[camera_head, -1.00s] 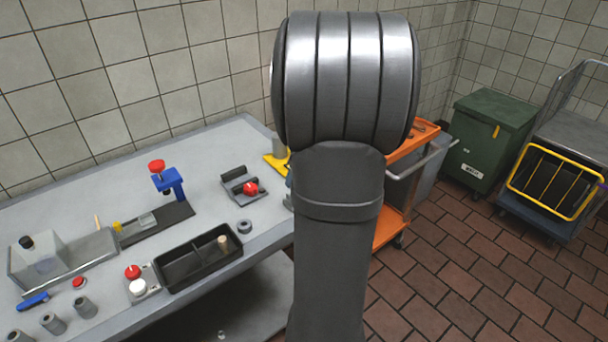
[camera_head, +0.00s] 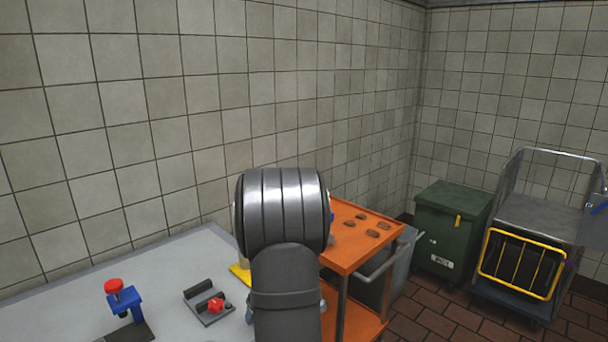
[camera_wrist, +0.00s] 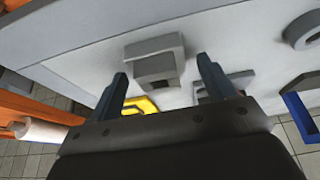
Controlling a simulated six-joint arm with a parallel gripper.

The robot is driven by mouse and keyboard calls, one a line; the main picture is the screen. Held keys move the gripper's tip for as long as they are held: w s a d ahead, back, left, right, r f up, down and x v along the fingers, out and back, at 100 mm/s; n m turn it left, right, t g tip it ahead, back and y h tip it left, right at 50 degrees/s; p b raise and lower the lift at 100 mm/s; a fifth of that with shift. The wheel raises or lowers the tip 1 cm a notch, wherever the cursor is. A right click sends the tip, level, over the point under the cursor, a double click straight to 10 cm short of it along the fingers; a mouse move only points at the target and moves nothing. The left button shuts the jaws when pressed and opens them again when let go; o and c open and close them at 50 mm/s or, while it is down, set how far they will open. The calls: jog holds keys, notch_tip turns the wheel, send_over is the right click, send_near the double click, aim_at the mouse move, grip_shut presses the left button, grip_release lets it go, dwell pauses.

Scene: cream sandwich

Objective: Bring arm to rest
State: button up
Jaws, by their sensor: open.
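My gripper (camera_wrist: 160,82) shows in the wrist view with its two dark fingers apart and nothing between them. A grey block-shaped fixture (camera_wrist: 155,62) on the pale worktop lies beyond the fingertips; I cannot tell the distance. In the head view my grey arm stands in the lower middle and hides part of the worktop (camera_head: 70,285) and of the orange cart. The gripper itself does not show in the head view.
A blue clamp with a red knob (camera_head: 124,300) and a dark fixture with a red knob (camera_head: 208,302) stand on the worktop. An orange cart (camera_head: 345,258) carries several brown pieces. A green bin (camera_head: 450,230) and a trolley with a yellow-framed crate (camera_head: 520,264) stand at right.

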jog(key=shift+r, duration=1.1)
